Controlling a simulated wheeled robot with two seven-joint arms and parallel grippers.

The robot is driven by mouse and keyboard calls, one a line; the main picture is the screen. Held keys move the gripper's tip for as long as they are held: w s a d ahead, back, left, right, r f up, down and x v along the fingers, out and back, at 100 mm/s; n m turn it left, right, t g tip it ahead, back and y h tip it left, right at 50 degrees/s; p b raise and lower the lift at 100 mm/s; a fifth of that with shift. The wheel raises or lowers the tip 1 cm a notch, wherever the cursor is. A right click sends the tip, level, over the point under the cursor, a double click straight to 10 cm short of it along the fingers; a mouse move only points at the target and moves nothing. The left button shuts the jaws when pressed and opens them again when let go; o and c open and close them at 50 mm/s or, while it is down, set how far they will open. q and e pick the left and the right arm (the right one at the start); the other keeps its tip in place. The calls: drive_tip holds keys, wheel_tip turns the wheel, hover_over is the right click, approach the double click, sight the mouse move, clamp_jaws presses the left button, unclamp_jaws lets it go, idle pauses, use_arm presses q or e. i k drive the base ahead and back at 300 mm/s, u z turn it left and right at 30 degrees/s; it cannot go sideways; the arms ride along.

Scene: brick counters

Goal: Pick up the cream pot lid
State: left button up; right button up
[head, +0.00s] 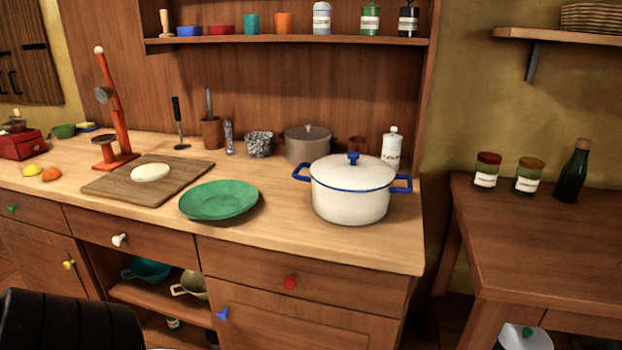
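The cream pot lid (336,172) with a blue knob and blue rim sits on the cream pot (348,205). The pot has two blue side handles and stands near the right end of the wooden counter. The lid looks level and seated on the pot. Neither of my grippers shows in the head view. A black ribbed shape, which may be part of my own body, shows at the bottom left.
A green plate (218,201) lies left of the pot. A grey lidded pot (307,144) and a white bottle (391,149) stand close behind it. A cutting board (110,188) holds pale dough. Counter in front of the pot is clear. A shelf (290,42) hangs above.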

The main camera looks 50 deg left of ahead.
sight(352, 170)
drive_tip(key=u, duration=1.5)
